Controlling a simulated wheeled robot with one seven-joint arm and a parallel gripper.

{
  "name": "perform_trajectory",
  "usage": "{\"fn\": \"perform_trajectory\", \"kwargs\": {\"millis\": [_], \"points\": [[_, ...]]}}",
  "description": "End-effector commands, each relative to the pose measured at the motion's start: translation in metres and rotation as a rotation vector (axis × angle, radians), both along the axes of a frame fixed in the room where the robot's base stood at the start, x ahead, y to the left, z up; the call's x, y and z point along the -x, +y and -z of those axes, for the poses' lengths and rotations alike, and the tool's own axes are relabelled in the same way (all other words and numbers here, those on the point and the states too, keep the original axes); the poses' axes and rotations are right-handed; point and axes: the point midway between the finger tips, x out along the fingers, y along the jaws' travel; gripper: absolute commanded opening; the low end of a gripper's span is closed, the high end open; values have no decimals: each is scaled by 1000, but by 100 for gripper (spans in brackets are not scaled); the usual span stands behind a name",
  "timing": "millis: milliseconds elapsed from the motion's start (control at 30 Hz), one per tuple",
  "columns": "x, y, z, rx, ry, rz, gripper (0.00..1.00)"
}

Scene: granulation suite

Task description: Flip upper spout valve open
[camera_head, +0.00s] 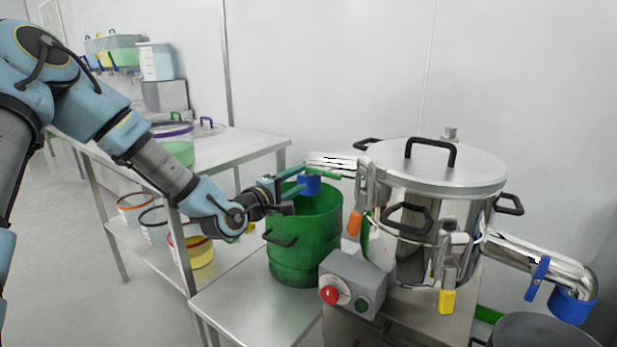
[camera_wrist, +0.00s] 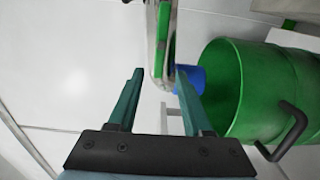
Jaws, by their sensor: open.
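The upper spout (camera_head: 335,161) is a shiny metal pipe on the left of the steel vessel (camera_head: 440,175). Its blue outlet (camera_head: 309,185) points down over the green drum (camera_head: 305,235). A green valve handle (camera_head: 323,173) lies roughly along the spout; it also shows in the wrist view (camera_wrist: 162,40). My gripper (camera_head: 302,178) is open and empty at the outlet end of the spout. In the wrist view my two teal fingertips (camera_wrist: 159,74) stand apart, with the handle's near end in line with the gap. I cannot tell whether they touch it.
The green drum stands on a steel bench (camera_head: 243,297) just below my gripper. A control box (camera_head: 352,284) with a red button is in front of the vessel. A lower spout (camera_head: 530,258) with a blue handle is at right. A shelved table (camera_head: 240,145) holds tubs at left.

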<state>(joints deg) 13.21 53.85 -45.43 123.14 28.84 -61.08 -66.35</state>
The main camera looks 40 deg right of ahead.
Motion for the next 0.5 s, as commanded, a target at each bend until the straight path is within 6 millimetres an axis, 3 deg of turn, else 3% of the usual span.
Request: {"fn": "perform_trajectory", "kwargs": {"millis": [200,500], "points": [[7,29,0,1,0,0,50],[10,35,0,1,1,1,50]]}}
